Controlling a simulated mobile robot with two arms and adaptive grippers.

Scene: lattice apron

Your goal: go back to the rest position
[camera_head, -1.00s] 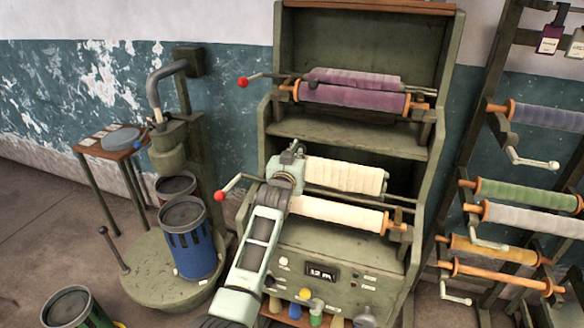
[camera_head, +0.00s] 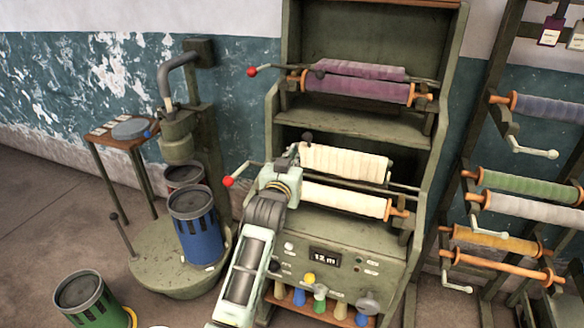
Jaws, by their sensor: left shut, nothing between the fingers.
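My left arm comes up from the bottom of the head view, and its pale wrist covers the left ends of the cream rolls. My left gripper (camera_head: 292,156) is at the far end of this wrist, shut and empty, beside the left end of the upper cream roll (camera_head: 345,163). Its fingertips are small and partly hidden, and I cannot tell whether they touch anything. The lower cream roll (camera_head: 345,198) lies just below, on an orange-ended bar. My right gripper is not in view.
The green machine (camera_head: 345,125) also bears purple rolls (camera_head: 355,89) and a display (camera_head: 324,257). A stand at left holds a blue can (camera_head: 201,238); a green can (camera_head: 88,302) is on the floor. A rack of rolls (camera_head: 530,187) is at right.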

